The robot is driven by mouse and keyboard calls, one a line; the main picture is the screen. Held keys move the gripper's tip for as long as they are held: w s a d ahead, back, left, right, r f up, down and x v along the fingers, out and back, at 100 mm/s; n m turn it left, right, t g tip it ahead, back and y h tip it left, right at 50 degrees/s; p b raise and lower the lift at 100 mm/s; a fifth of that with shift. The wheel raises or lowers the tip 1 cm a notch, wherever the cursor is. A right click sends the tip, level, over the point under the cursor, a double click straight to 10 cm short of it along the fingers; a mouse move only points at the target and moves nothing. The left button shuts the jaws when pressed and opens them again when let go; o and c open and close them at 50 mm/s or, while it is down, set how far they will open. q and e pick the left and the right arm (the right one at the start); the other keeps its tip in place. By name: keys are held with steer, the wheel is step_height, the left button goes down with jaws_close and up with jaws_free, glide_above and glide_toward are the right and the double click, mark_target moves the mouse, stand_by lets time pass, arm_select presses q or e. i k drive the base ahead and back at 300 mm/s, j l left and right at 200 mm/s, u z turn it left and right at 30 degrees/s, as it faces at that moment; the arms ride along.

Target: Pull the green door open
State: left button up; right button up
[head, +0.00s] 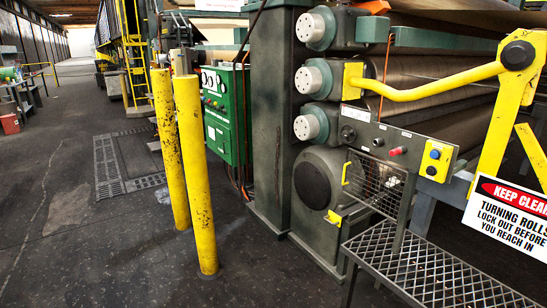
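A green cabinet (226,110) is mounted at the left side of the dark green machine frame, behind two yellow posts. Its upper front carries gauges and several coloured buttons. Its lower front, with a white label (217,134), looks like a closed door panel. The nearer yellow post (196,170) stands just left of the cabinet and covers part of its left edge. I cannot make out a handle at this size. Neither of my grippers is in view.
The second yellow post (169,140) stands behind the first. Large rolls (430,75) and a yellow lever (430,88) fill the right. A mesh step (430,272) and a warning sign (512,213) are at lower right. The dark floor (90,240) at left is open.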

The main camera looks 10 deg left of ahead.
mark_target(218, 136)
steer(key=i+j+u, duration=1)
steer(key=i+u, duration=0.5)
steer(key=i+j, duration=0.1)
steer(key=i, duration=1.75)
steer(key=i+j+z, duration=0.15)
steer(key=i+z, duration=0.3)
steer(key=i+j+z, duration=0.4)
steer(key=i, duration=0.15)
steer(key=i+j+z, duration=0.85)
steer(key=j, duration=0.15)
steer(key=i+j+z, duration=0.2)
steer(key=j+z, duration=0.25)
steer(key=j, duration=0.25)
